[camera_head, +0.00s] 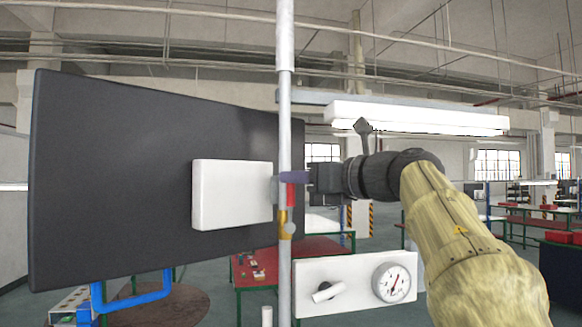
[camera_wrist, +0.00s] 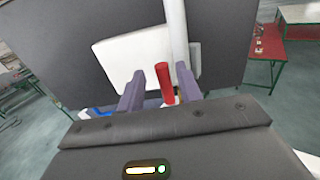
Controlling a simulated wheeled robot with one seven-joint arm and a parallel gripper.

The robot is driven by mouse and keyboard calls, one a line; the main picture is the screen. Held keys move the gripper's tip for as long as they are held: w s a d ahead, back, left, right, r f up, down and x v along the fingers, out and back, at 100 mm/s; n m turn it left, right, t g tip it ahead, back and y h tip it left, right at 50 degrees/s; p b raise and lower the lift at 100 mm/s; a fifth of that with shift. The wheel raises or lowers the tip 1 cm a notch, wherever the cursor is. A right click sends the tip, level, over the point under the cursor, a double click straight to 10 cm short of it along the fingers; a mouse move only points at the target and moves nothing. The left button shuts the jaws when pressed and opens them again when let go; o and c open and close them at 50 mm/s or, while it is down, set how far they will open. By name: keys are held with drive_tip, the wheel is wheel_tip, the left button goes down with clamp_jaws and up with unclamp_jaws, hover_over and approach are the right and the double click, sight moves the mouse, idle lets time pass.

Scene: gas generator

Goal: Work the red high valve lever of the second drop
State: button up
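The red valve lever (camera_wrist: 165,84) is a short red cylinder. In the wrist view it stands between the two purple fingers of my gripper (camera_wrist: 159,70), with a gap on each side. My gripper is open around it. In the head view my gripper (camera_head: 292,177) is at the vertical grey pipe (camera_head: 285,120), and a red part of the lever (camera_head: 297,189) shows just below the fingers. A brass-coloured valve body (camera_head: 284,222) sits on the pipe below. The fingers partly hide the lever in the head view.
A large dark panel (camera_head: 110,170) with a white box (camera_head: 230,195) stands behind the pipe. A white plate (camera_head: 350,268) with a pressure gauge (camera_head: 391,283) and a handle (camera_head: 326,293) is at the lower right. Red tables (camera_head: 310,248) stand farther back.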

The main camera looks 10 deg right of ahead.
sight(291, 203)
drive_tip(key=shift+p+x, duration=0.4)
drive_tip(key=shift+x, duration=1.2)
drive_tip(key=shift+d, duration=0.2)
drive_tip(key=shift+s, duration=0.1)
clamp_jaws()
